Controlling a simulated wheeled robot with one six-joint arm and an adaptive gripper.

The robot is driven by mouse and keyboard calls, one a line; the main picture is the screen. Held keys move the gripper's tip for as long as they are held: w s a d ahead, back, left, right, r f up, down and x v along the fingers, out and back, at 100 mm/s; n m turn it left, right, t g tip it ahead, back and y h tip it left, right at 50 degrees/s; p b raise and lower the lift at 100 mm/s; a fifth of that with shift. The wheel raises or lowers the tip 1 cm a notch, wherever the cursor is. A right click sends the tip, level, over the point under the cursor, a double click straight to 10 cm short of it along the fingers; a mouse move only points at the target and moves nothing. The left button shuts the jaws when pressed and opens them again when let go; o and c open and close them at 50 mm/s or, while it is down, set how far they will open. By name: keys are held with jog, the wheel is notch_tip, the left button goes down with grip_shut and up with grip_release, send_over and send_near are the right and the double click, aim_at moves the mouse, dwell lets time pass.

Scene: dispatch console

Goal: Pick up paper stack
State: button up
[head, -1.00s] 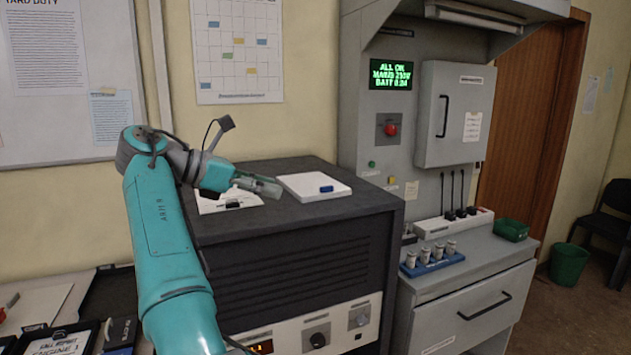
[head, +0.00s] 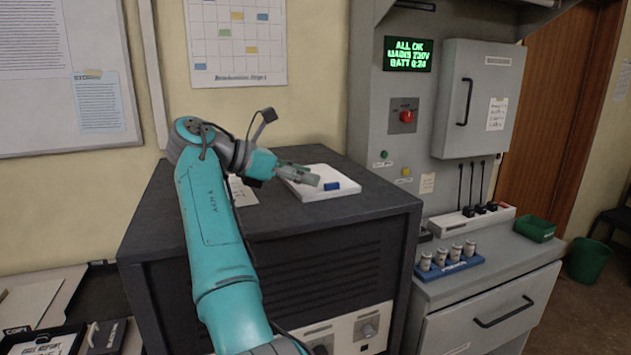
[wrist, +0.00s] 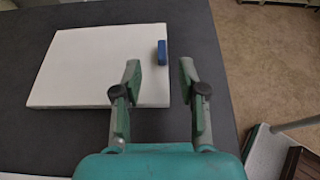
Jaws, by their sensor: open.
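The paper stack (head: 312,182) is a thick white block lying flat on top of the dark grey cabinet. A small blue piece (head: 332,186) sits on it near one edge. In the wrist view the stack (wrist: 85,68) fills the upper left, with the blue piece (wrist: 162,53) at its right edge.
The dark cabinet top (head: 365,205) has bare room around the stack. A white sheet (head: 242,192) lies behind my arm. A grey console with a blue vial rack (head: 449,266) and green basket (head: 535,229) stands right.

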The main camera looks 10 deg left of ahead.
aim_at(331, 183)
jog(key=x, duration=0.5)
jog(key=shift+d, duration=0.1)
grip_shut()
